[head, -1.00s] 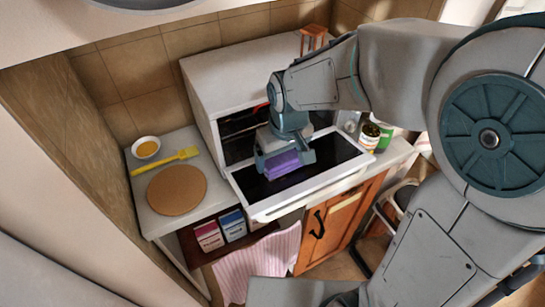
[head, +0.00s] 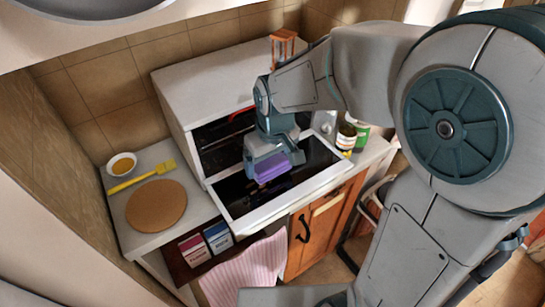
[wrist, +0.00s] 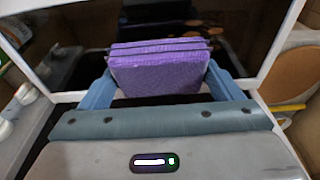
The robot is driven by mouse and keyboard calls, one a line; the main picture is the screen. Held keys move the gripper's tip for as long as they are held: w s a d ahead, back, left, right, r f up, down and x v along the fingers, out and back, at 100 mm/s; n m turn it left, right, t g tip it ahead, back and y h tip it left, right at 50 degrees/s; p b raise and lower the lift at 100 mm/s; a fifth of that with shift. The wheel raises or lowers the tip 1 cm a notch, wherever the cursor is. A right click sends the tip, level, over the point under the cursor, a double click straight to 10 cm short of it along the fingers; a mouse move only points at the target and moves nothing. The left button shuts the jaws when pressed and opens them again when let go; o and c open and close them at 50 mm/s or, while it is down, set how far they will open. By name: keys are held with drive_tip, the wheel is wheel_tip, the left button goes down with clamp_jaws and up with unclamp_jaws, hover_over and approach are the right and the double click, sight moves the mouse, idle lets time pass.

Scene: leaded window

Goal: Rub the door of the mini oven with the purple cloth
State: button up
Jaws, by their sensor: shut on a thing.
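The mini oven (head: 205,78) is a white box on the counter. Its door (head: 308,183) is folded down open, with a dark glass panel and a white frame. My gripper (head: 271,166) is over the door's inner side, shut on the folded purple cloth (head: 270,170). In the wrist view the cloth (wrist: 158,70) stands between the two blue fingers, in front of the dark glass (wrist: 235,30). The cloth is at or just above the glass; I cannot tell whether it touches. Part of the oven's inside is hidden behind my gripper.
A round cork mat (head: 156,205), a yellow brush (head: 140,178) and a small bowl (head: 122,165) lie left of the oven. Jars (head: 347,137) stand to its right. Two boxes (head: 206,243) and a pink striped towel (head: 245,270) are below.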

drive_tip(key=shift+s+a+f+b, duration=0.1)
drive_tip(key=shift+s+a, duration=0.45)
drive_tip(key=shift+a, duration=0.3)
drive_tip(key=shift+s+a+r+b, duration=0.15)
drive_tip(key=shift+s+a, duration=0.4)
drive_tip(key=shift+a, duration=0.3)
drive_tip(key=shift+s+a+f+b, duration=0.15)
drive_tip(key=shift+s+a, duration=0.4)
drive_tip(key=shift+a, duration=0.3)
drive_tip(key=shift+s+a, duration=0.4)
drive_tip(key=shift+a, duration=0.3)
drive_tip(key=shift+s+a, duration=0.4)
drive_tip(key=shift+a, duration=0.3)
drive_tip(key=shift+r, duration=0.2)
drive_tip(key=shift+w+a+r+p, duration=0.1)
drive_tip(key=shift+w+r+p, duration=0.1)
drive_tip(key=shift+r+p, duration=0.65)
drive_tip(key=shift+w+a+r+p, duration=0.2)
drive_tip(key=shift+r+p, duration=0.35)
drive_tip(key=shift+r, duration=0.55)
drive_tip(key=shift+w+a+r+p, duration=0.1)
drive_tip(key=shift+w+r+p, duration=0.15)
drive_tip(key=shift+r+p, duration=0.6)
drive_tip(key=shift+r, duration=0.1)
drive_tip(key=r+p, duration=0.1)
drive_tip(key=r, duration=0.2)
drive_tip(key=shift+w+a+p, duration=0.15)
drive_tip(key=shift+w+p, duration=0.15)
drive_tip(key=shift+p, duration=0.1)
drive_tip(key=shift+f, duration=0.1)
